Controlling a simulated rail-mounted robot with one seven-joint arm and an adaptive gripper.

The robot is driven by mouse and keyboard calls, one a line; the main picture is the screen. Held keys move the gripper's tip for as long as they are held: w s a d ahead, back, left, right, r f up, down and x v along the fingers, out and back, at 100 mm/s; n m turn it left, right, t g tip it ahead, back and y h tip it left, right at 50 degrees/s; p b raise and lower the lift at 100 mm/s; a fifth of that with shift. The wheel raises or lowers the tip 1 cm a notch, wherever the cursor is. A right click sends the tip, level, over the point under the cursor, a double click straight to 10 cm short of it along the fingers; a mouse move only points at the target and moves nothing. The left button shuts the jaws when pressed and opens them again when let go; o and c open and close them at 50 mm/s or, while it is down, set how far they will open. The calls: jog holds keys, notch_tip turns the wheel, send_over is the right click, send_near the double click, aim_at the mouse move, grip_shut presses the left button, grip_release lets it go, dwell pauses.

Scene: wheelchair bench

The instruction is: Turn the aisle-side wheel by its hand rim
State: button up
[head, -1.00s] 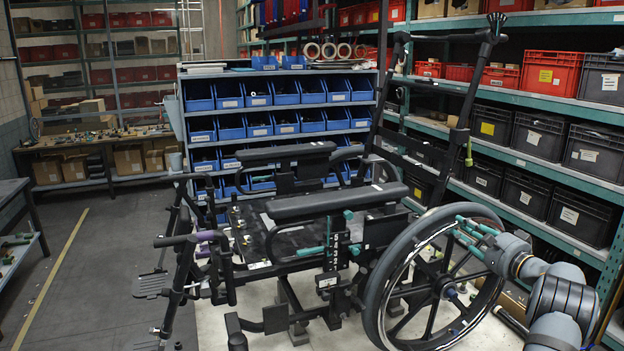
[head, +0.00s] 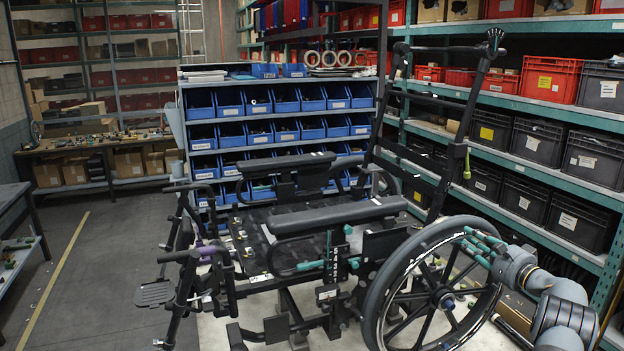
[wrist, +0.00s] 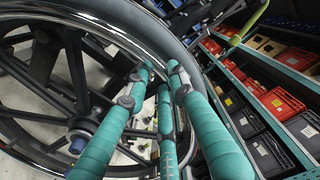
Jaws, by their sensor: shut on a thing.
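My gripper (head: 474,242) is at the upper right of the wheel. Its teal fingers (wrist: 162,75) are shut on the hand rim, reaching across it from the near side. The fingers hide the exact contact.
The wheelchair's padded armrest (head: 338,216) and dark frame lie left of the wheel. Shelves with black bins (head: 538,143) and red bins (head: 548,78) stand close on the right. A blue-bin rack (head: 273,130) is behind. The floor at left (head: 110,260) is clear.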

jog(key=shift+w+d+r+m+p, duration=0.2)
jog(key=shift+d+r+m+p, duration=0.1)
jog(key=shift+d, duration=0.15)
jog(key=shift+w+d+r+m+p, duration=0.15)
jog(key=shift+w+d+m+p, duration=0.15)
jog(key=shift+d, duration=0.15)
jog(key=shift+w+d+r+m+p, duration=0.2)
jog(key=shift+d+r+p, duration=0.1)
jog(key=shift+d, duration=0.15)
jog(key=shift+s, duration=0.1)
jog(key=o, duration=1.7)
jog(key=shift+f+t, duration=0.1)
jog(key=shift+t, duration=0.2)
jog(key=shift+d, duration=0.1)
jog(key=shift+f, duration=0.1)
jog(key=b+v, duration=0.5)
jog(key=v, duration=0.2)
jog(key=shift+b, duration=0.4)
